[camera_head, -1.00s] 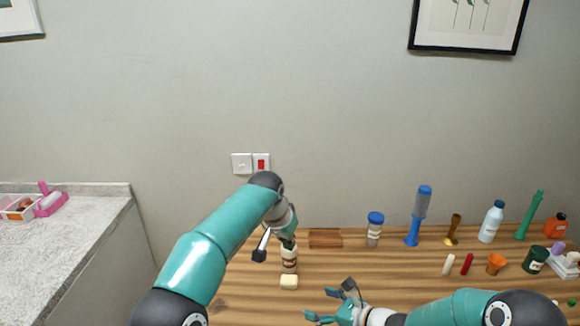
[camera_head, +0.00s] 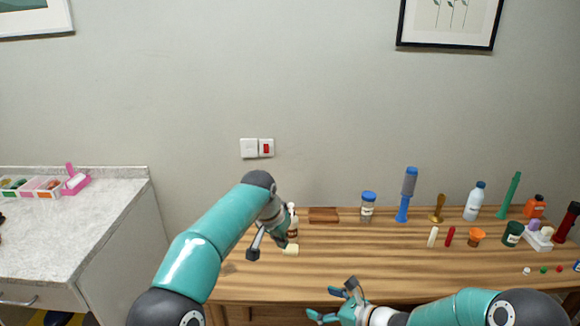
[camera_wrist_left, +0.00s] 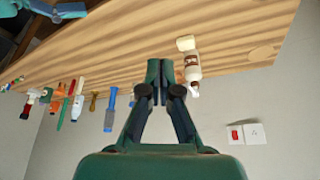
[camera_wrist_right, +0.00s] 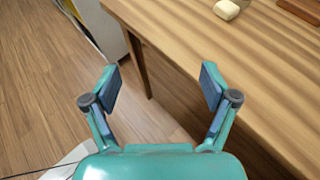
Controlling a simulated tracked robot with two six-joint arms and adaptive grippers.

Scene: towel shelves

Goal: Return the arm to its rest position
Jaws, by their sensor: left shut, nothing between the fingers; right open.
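My left gripper (camera_head: 281,243) is shut and empty above the wooden table (camera_head: 330,268), left of its middle. In the left wrist view, its fingertips (camera_wrist_left: 160,68) meet with nothing between them. A brown-and-white bottle (camera_wrist_left: 192,68) stands beside them, apart, with a cream block (camera_wrist_left: 186,43) close to it. In the head view the gripper partly hides this bottle (camera_head: 293,226), and the block (camera_head: 290,250) shows beside the fingers. My right gripper (camera_head: 336,301) is open and empty at the table's front edge. In the right wrist view, its spread fingers (camera_wrist_right: 157,85) are over the floor.
A blue-lidded jar (camera_head: 368,207), a blue tool (camera_head: 405,198), a white bottle (camera_head: 474,203) and a green tool (camera_head: 508,197) stand along the table's back. A grey counter (camera_head: 100,215) with a tray is at the left. The table's front middle is clear.

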